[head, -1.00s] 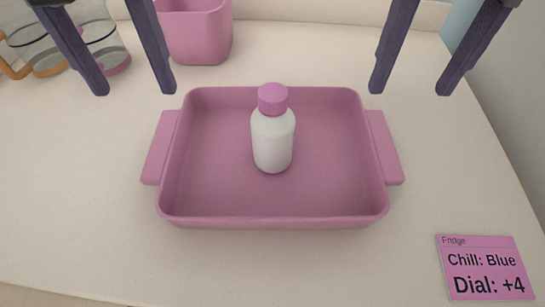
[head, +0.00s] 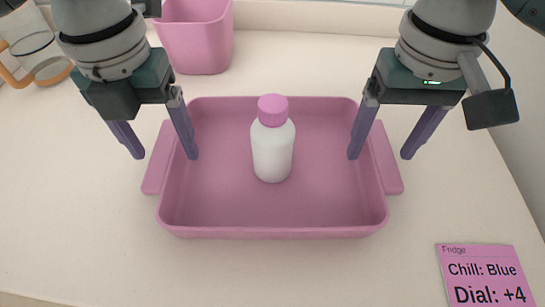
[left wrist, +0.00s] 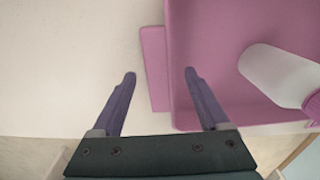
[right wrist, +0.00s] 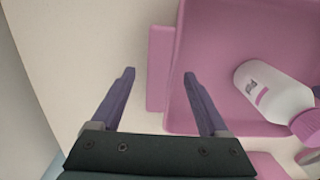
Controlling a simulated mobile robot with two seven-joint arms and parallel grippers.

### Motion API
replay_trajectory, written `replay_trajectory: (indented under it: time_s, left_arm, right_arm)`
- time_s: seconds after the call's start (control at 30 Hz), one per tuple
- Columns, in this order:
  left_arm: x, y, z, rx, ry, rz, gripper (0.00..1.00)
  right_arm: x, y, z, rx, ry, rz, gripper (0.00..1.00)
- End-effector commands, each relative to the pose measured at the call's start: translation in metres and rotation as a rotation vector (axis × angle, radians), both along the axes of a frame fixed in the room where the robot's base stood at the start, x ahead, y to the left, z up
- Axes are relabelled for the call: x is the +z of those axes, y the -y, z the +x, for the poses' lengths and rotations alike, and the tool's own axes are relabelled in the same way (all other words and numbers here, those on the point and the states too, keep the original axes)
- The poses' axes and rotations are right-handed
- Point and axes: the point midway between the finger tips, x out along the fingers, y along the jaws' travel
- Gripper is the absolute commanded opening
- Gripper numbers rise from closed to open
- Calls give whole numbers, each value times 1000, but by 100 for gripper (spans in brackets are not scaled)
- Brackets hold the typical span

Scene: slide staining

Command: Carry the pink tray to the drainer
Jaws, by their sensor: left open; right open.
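The pink tray (head: 272,218) sits on the counter with a handle on each side. A white bottle with a pink cap (head: 272,150) stands upright in it. My left gripper (head: 165,155) is open, its fingers on either side of the tray's left handle (head: 157,165); this handle also shows between the fingers in the left wrist view (left wrist: 155,70). My right gripper (head: 380,155) is open, its fingers on either side of the right handle (head: 388,165), which also shows in the right wrist view (right wrist: 160,70). I cannot tell whether the fingers touch the tray. No drainer is identifiable.
A pink bin (head: 195,38) stands behind the tray at the back left. A glass vessel with an orange handle (head: 38,55) is at the far left. A pink fridge card (head: 487,275) lies front right. The counter in front of the tray is clear.

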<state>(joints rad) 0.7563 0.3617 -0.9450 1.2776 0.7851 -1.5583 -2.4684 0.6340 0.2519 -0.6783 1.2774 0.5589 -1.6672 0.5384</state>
Motion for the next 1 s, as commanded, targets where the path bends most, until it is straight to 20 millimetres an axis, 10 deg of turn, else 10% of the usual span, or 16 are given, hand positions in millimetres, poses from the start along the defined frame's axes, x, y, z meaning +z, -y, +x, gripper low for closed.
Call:
replay_trajectory:
  time_s: [0.33, 1.0]
  left_arm:
    - [-3, 0, 0, 0, -1, 1, 76]
    - [-2, 0, 0, 0, -1, 1, 0]
  right_arm:
    - [-3, 0, 0, 1, 0, 1, 76]
    - [-2, 0, 0, 0, 0, 0, 0]
